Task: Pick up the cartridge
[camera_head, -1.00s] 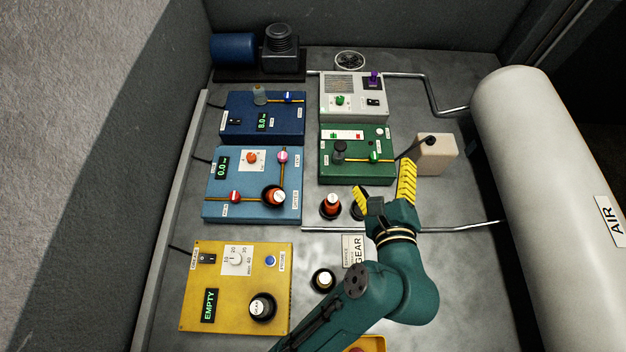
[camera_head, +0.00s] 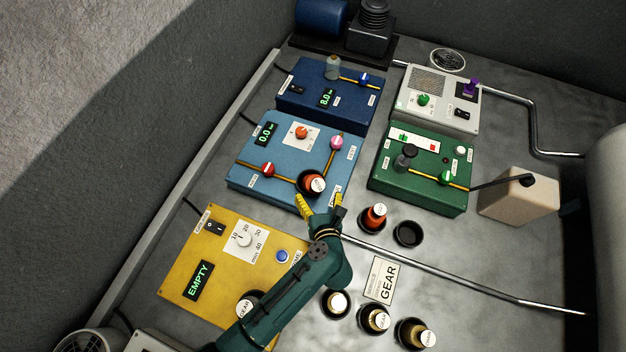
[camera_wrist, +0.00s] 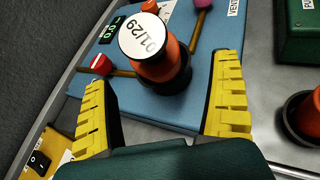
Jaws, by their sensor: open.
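An orange cartridge with a white cap (camera_head: 313,185) stands in a black socket on the light blue panel. In the wrist view its cap reads 01/29 (camera_wrist: 143,40), and its orange body shows between and beyond my finger tips. My gripper (camera_head: 321,203) is open and empty, just in front of this cartridge, with its yellow fingers pointing at it. In the wrist view the two fingers (camera_wrist: 165,112) are spread wide, one to each side. Another orange cartridge (camera_head: 375,217) stands in a black holder on the bench to the right; part of it shows at the right edge of the wrist view (camera_wrist: 304,115).
An empty black holder (camera_head: 408,234) is beside the second cartridge. Several dark bottles labelled GEAR stand in front. A metal pipe (camera_head: 440,275) crosses the bench. The yellow panel (camera_head: 185,265) is at left, the green panel (camera_head: 420,175) at right, and the dark blue panel (camera_head: 300,95) behind.

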